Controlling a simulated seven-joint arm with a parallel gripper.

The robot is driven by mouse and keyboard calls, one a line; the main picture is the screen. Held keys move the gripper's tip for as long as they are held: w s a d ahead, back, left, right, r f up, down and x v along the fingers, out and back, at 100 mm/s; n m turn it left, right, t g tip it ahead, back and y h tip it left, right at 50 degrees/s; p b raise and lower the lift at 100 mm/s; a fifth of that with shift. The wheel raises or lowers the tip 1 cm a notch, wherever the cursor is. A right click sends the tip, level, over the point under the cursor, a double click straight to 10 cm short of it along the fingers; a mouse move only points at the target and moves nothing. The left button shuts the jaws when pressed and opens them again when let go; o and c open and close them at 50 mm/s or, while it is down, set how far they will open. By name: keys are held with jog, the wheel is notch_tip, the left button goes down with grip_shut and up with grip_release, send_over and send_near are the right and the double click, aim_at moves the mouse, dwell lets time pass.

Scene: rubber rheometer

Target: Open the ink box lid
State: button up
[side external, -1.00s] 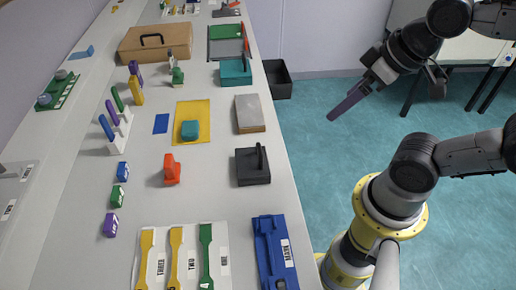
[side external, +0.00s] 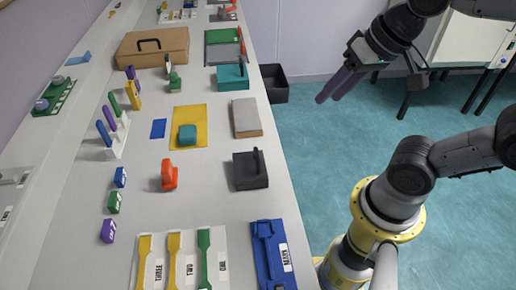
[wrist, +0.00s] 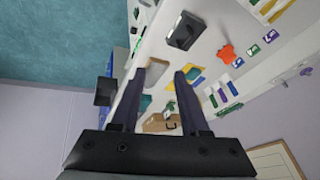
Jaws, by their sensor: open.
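No box is clearly labelled as ink. A black box (side external: 248,174) with an upright handle stands near the table's right edge; it also shows in the wrist view (wrist: 184,32). A flat grey-topped box (side external: 246,117) lies behind it, also near that edge. I cannot tell which is the ink box; both look closed. My gripper (side external: 328,99) is open and empty, over the floor to the right of the table and apart from both boxes. Its two dark fingers (wrist: 159,73) frame part of the table in the wrist view.
On the table (side external: 75,225) are a red-orange piece (side external: 169,176), a teal piece (side external: 187,133) on a yellow sheet, a teal box (side external: 233,77), a brown case (side external: 151,46) and a blue fixture (side external: 272,255). A black bin (side external: 273,82) stands beside the table.

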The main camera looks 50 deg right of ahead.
aim_at(258, 154)
jog(key=w+a+f+m+g+y, duration=0.1)
jog(key=w+a+f+m+g, duration=0.15)
jog(key=w, duration=0.25)
jog(key=w+a+f+m+g, duration=0.1)
jog(key=w+a+m, duration=0.15)
jog(key=w, duration=0.25)
jog(key=shift+n, duration=0.4)
jog(key=x, duration=1.3)
jog(key=shift+s+a+f, duration=0.1)
jog(key=shift+a+f, duration=0.1)
jog(key=shift+a, duration=0.2)
grip_shut()
